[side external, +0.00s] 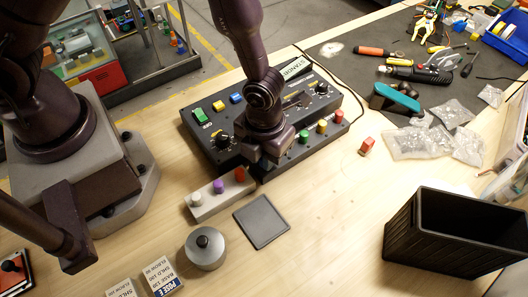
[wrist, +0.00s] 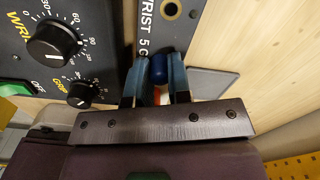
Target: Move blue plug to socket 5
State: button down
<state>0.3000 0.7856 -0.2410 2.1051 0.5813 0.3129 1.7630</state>
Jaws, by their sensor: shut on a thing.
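My gripper (wrist: 157,78) is shut on the blue plug (wrist: 159,68), which shows as a rounded dark-blue end between the two fingers in the wrist view. The plug is beside the "WRIST 5" lettering of the grey socket strip (wrist: 153,38). An open round hole (wrist: 172,8) shows farther up that strip. I cannot tell whether the plug is seated in a socket or held above the strip. In the side view my gripper (side external: 268,157) is low at the front edge of the black console (side external: 222,158), and the blue plug is hidden there.
A grey block (side external: 208,208) with white, purple and red plugs stands in front of the console. Green, yellow and red plugs (side external: 321,126) line its right front edge. A flat dark pad (side external: 262,222), a grey cylinder (side external: 206,252) and a black bin (side external: 450,235) stand nearby.

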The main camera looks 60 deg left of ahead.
jog(key=c, duration=1)
grip_release()
jog(key=shift+r, duration=3.5)
